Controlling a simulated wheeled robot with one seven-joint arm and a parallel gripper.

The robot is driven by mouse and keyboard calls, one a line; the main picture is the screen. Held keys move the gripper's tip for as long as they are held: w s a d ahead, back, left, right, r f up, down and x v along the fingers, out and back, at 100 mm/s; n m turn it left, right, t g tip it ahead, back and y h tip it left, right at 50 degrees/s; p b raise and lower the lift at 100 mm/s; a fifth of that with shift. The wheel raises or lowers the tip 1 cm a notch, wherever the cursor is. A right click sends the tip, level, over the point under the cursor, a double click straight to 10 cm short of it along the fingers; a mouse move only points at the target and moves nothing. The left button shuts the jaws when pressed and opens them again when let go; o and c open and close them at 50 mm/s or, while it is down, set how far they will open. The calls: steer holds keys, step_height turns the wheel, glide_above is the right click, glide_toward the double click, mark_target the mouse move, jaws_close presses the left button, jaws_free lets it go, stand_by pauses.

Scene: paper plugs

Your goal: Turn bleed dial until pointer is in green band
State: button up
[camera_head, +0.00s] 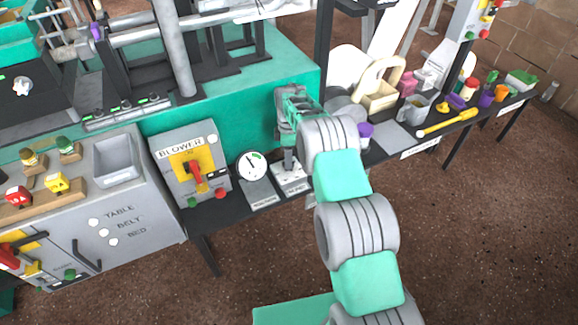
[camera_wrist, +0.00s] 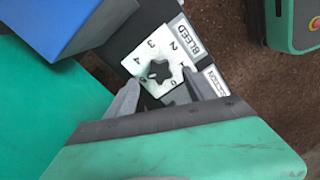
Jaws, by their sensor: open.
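In the wrist view my gripper (camera_wrist: 160,79) is open, with one finger on each side of the knob. I see gaps between the fingers and the knob, but cannot tell the height of the tips.
The blower panel (camera_head: 190,163) with a red handle stands left of the gauge. A teal machine housing (camera_head: 220,110) rises behind. A blue block (camera_wrist: 75,20) is close by at upper left in the wrist view. Containers and a yellow tool (camera_head: 448,122) crowd the bench to the right.

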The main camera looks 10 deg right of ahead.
steer(key=shift+n, duration=0.6)
steer(key=shift+f, duration=0.1)
steer(key=shift+f+b, duration=1.5)
steer(key=shift+f, duration=0.45)
jaws_close()
